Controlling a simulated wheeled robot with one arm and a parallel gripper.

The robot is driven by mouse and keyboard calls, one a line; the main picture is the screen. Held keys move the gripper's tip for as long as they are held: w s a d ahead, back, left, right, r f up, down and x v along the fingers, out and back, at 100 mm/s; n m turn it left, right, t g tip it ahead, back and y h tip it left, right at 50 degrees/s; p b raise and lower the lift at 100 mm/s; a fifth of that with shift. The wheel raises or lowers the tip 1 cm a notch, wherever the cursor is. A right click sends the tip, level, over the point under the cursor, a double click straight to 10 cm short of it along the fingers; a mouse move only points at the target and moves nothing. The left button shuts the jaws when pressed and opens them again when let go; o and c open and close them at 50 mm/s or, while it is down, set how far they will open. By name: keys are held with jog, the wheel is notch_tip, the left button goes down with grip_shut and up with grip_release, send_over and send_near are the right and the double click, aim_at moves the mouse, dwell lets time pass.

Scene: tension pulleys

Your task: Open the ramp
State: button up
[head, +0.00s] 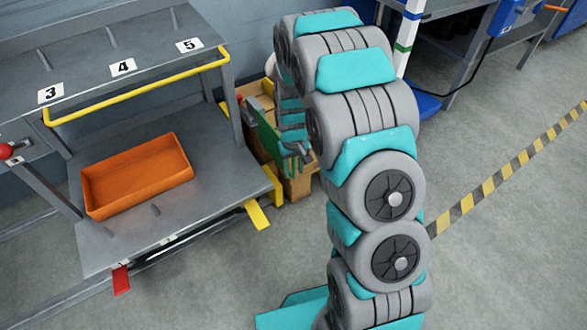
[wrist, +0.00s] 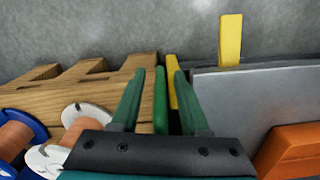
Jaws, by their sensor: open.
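No part is clearly marked as the ramp. The grey lower shelf (head: 118,233) has a yellow tab (head: 257,215) and a red tab (head: 121,280) at its front edge. A green upright panel (head: 268,142) stands at the shelf's right end. My gripper (head: 299,153) is beside this panel, partly hidden by my arm. In the wrist view my gripper (wrist: 160,73) is open, with the green panel's narrow edge (wrist: 160,100) and a yellow strip (wrist: 172,92) showing between its fingers. I cannot tell whether a finger touches them. The yellow tab also shows in the wrist view (wrist: 231,38).
An orange bin (head: 138,176) lies on the lower shelf, under a yellow rail (head: 135,93). A wooden crate (head: 299,187) stands right of the shelf; spools (wrist: 83,120) lie at left in the wrist view. Open floor lies in front, with a striped line (head: 510,168) at right.

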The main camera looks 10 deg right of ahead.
grip_shut()
dwell(1.4)
